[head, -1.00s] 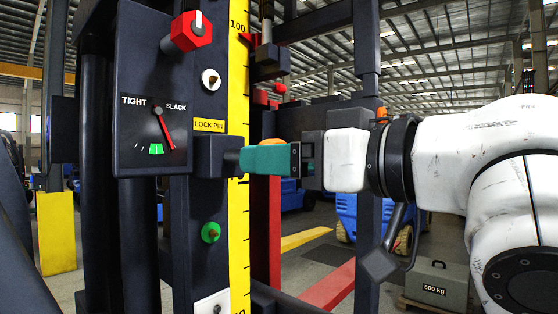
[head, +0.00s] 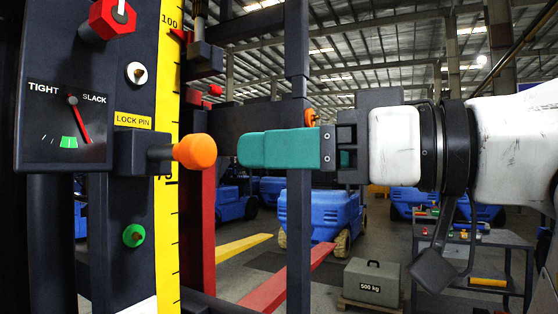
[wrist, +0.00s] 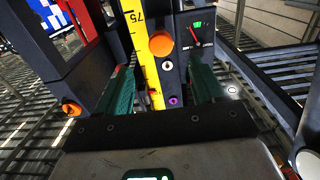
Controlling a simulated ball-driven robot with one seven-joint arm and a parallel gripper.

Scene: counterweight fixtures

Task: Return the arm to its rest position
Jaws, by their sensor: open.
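My gripper (head: 242,149) with teal fingers reaches in from the right in the head view, at about the height of the orange lock-pin knob (head: 195,151). A clear gap lies between the fingertips and the knob. The knob sits on a dark block under the yellow LOCK PIN label (head: 133,121). In the wrist view, my two teal fingers (wrist: 162,85) are spread apart with nothing between them; the orange knob (wrist: 161,43) shows beyond them. My white arm (head: 525,135) extends out to the right.
The dark column carries a TIGHT/SLACK gauge (head: 73,125), its needle right of the green zone, a red hex knob (head: 112,18), a green knob (head: 134,235) and a yellow scale (head: 167,235). A dark post (head: 298,230) stands behind my gripper. A 500 kg weight (head: 372,283) and cart (head: 480,255) stand behind.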

